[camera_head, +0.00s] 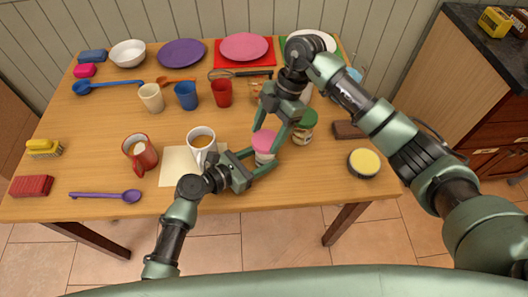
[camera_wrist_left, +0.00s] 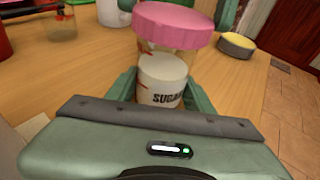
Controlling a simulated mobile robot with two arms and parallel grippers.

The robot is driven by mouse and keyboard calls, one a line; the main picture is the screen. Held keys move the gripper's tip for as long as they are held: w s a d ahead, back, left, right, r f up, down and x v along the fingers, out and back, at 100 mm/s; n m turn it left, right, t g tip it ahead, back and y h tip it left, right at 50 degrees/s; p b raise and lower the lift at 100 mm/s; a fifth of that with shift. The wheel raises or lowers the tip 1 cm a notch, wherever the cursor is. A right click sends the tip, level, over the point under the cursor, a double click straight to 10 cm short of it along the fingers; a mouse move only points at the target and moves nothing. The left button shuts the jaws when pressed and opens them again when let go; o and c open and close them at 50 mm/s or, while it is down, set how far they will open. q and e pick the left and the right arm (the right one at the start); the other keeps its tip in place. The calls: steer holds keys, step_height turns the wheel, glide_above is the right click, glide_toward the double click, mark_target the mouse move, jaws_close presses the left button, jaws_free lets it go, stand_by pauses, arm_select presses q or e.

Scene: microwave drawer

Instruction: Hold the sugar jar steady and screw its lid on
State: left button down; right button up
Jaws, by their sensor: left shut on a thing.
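The sugar jar (camera_head: 263,158) stands near the table's front edge, its white label reading SUGAR in the left wrist view (camera_wrist_left: 163,82). My left gripper (camera_head: 262,161) is shut on the jar's body from the left. My right gripper (camera_head: 269,134) reaches down from above with its fingers spread on either side of the lid. I cannot tell whether they press on it.
A green-lidded jar (camera_head: 304,121) stands close behind the sugar jar on the right. A white coffee mug (camera_head: 201,142) is left of it. A round tin with a yellow top (camera_head: 364,163) is at the right. The wooden table (camera_head: 315,180) is clear in front of the tin.

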steer(key=m, duration=0.2)
steer(key=m+t, duration=0.1)
steer(key=shift+s+f+m, duration=0.1)
steer(key=shift+s+m, duration=0.1)
steer(key=shift+m, duration=0.2)
steer(key=m+t, duration=0.1)
steer(key=m, duration=0.2)
steer(key=shift+t+y, duration=0.3)
steer(key=shift+t, duration=0.1)
steer(key=m+t, duration=0.1)
steer(key=m, duration=0.2)
steer(key=m+t, duration=0.1)
steer(key=m, duration=0.2)
steer(key=shift+a+h, duration=0.1)
steer(key=shift+h, duration=0.3)
steer(key=shift+w+d+m+t, duration=0.2)
steer(key=shift+d+m+t, duration=0.1)
steer(key=shift+m, duration=0.2)
steer(key=o, duration=1.4)
steer(key=shift+a, duration=0.1)
